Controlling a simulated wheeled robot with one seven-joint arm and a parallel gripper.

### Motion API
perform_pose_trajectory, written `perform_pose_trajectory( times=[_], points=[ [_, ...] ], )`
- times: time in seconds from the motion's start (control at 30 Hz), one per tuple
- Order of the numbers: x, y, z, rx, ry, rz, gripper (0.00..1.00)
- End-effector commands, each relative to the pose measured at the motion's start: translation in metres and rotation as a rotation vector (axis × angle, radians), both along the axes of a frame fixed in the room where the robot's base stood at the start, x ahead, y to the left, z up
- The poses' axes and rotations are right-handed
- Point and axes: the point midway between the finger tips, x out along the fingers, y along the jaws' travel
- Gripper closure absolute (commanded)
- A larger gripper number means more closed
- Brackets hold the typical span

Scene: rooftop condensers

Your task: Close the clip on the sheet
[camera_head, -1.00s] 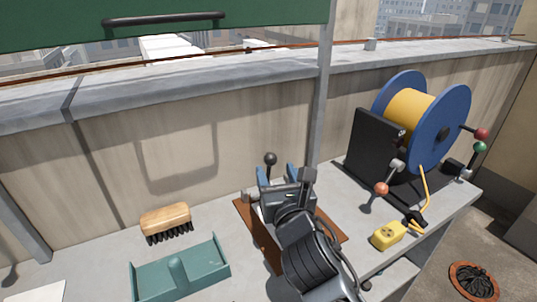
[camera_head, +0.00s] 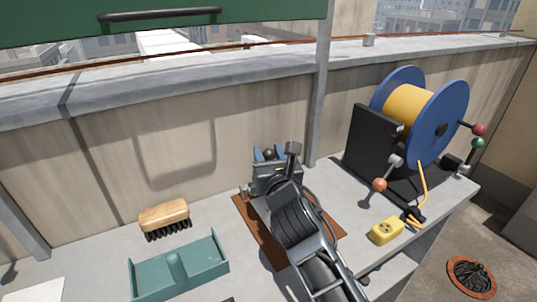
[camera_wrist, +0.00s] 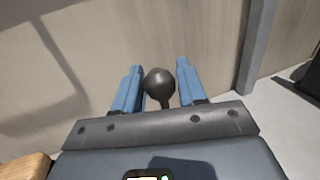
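My gripper (camera_head: 269,152) has two blue fingers and stands over the brown sheet (camera_head: 251,222) on the grey counter. A dark round knob (camera_head: 268,152) on a short stem shows between the fingertips; it appears to be the clip's handle. In the wrist view the knob (camera_wrist: 160,83) sits in the gap between the two fingers (camera_wrist: 158,92), which are apart. I cannot tell whether either finger touches it. The rest of the clip and the middle of the sheet are hidden behind my gripper and arm.
A wooden brush (camera_head: 165,218) and a teal tray (camera_head: 208,279) lie to the left. A blue cable reel (camera_head: 440,130) with ball-ended levers and a yellow box (camera_head: 386,230) stand to the right. The concrete wall (camera_head: 205,150) is close behind the sheet.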

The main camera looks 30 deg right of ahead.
Motion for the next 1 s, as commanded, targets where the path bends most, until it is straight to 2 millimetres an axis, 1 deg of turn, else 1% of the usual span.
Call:
perform_pose_trajectory(
  times=[0.03,0.07,0.4,0.77,1.0],
  points=[
    [-0.0001,0.0000,-0.0001,0.000,0.000,0.000,0.65],
    [-0.0001,0.0001,0.0000,0.000,0.000,0.000,0.67],
    [-0.0002,0.0002,-0.0001,0.000,0.000,0.000,1.00],
    [-0.0012,0.0001,-0.0032,0.000,-0.009,0.000,1.00],
    [-0.0085,-0.0004,-0.0088,0.000,-0.090,-0.003,1.00]
  ],
)
